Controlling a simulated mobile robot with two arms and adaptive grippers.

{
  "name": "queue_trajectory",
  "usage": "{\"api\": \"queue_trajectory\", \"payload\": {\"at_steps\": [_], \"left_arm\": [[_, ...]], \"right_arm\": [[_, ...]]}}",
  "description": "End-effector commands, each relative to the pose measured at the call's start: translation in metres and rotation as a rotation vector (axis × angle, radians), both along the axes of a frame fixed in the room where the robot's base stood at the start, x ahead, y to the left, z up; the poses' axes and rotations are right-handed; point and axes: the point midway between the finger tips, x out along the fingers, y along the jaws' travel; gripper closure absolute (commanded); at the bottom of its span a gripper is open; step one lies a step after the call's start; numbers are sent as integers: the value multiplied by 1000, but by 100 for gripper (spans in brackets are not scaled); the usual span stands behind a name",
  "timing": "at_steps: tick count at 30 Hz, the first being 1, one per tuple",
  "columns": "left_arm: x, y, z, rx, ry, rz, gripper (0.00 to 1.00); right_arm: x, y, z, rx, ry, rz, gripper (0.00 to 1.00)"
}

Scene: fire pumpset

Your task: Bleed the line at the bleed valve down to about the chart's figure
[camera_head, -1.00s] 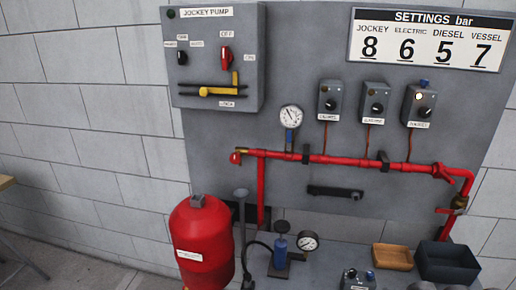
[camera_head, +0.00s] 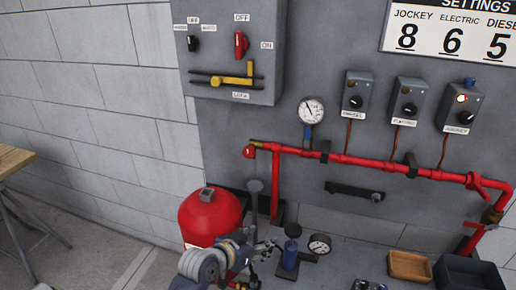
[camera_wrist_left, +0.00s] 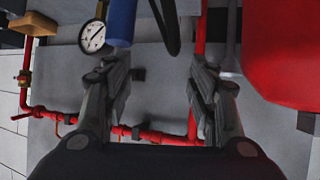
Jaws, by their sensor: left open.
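My left gripper (camera_head: 268,248) is open and empty, low in front of the panel beside the red vessel (camera_head: 208,217). Its spread fingers also show in the left wrist view (camera_wrist_left: 160,85). The red line (camera_head: 350,161) runs across the panel under a round white gauge (camera_head: 311,111) with a blue part below it. A brass fitting (camera_head: 490,214) sits at the line's right end, and a red-and-brass fitting (camera_head: 250,150) at its left end. I cannot tell which is the bleed valve. The settings chart (camera_head: 455,35) shows 8, 6 and 5; its right part is cut off. My right gripper is out of view.
A blue hand pump (camera_head: 292,254) and a small gauge (camera_head: 320,244) stand near the left gripper. A tan tray (camera_head: 410,266) and a dark bin (camera_head: 470,272) are at lower right. A wooden table (camera_head: 14,160) is at left.

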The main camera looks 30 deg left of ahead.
Motion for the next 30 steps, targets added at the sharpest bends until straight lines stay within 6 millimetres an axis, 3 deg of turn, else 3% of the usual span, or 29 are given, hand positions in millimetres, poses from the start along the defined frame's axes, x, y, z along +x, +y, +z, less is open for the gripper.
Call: {"api": "queue_trajectory", "payload": {"at_steps": [3,6,9,12,20,30], "left_arm": [[43,38,44,-34,-189,76,47],[68,75,83,-61,-345,154,47],[83,108,113,-82,-470,230,47],[88,129,130,-94,-539,279,47],[106,140,138,-97,-565,298,47],[159,148,137,-97,-562,296,47]], "right_arm": [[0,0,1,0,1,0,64],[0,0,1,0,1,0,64],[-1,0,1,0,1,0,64],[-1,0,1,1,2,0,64],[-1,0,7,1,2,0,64],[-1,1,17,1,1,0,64]]}}
